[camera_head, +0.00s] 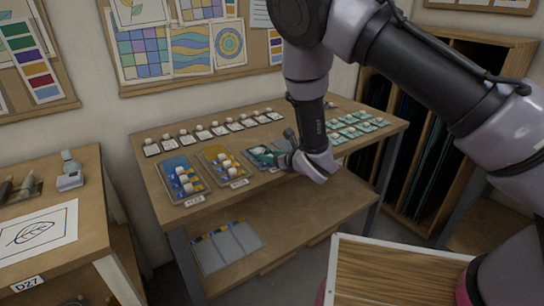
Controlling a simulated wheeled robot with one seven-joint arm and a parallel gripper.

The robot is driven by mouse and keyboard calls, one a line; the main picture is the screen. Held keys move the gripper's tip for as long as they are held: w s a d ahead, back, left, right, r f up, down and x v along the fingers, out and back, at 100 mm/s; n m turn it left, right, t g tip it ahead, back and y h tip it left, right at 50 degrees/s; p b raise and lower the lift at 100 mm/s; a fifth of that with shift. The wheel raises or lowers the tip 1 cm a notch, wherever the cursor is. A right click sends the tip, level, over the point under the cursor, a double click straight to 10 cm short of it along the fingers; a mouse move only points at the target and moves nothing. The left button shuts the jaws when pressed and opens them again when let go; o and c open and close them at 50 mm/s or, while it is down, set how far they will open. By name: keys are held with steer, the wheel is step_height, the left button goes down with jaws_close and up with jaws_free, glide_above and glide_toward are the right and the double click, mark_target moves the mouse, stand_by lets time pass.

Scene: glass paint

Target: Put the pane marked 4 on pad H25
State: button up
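My gripper (305,165) is low over the middle of the table (220,200), beside the third tray. Its fingers are too small and shaded to tell whether they hold anything. Small teal panes with white knobs (350,131) stand in rows at the table's right. Their numbers are too small to read, so I cannot tell which is marked 4. Along the front are a blue-and-yellow tray (170,165), a yellow-and-blue tray (228,158) and a teal tray (258,155) partly hidden by my gripper. Their front labels are not clearly legible, so I cannot pick out H25.
Several white tags with knobs (200,133) line the table's back. White knobbed pieces stand in the two left trays. A lower shelf (290,228) holds a grey panel (228,248). A side table (85,225) is at left, a wooden rack (470,60) at right.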

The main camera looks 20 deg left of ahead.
steer(key=shift+s+d+r, duration=0.1)
steer(key=shift+r, duration=0.1)
steer(key=v, duration=1.2)
steer(key=w+d+r+m+t+h, duration=0.1)
steer(key=w+d+r+m+h, duration=0.3)
steer(key=d+r+m, duration=0.75)
steer(key=w+d+r+m+h, duration=0.3)
steer(key=w+d+r+m, duration=0.45)
steer(key=m, duration=0.75)
steer(key=s+d+r+m+g, duration=0.1)
steer(key=s+d+r+m, duration=0.85)
steer(key=d+m, duration=0.4)
steer(key=s+d+r+m, duration=0.2)
steer(key=s+m, duration=0.3)
steer(key=s, duration=0.1)
steer(key=s+d+r+m+g+h, duration=0.1)
steer(key=s+d+r+m, duration=0.1)
steer(key=s+m, duration=0.3)
steer(key=shift+s+d+r+g, duration=0.35)
steer(key=shift+s+r, duration=0.45)
steer(key=shift+s, duration=0.4)
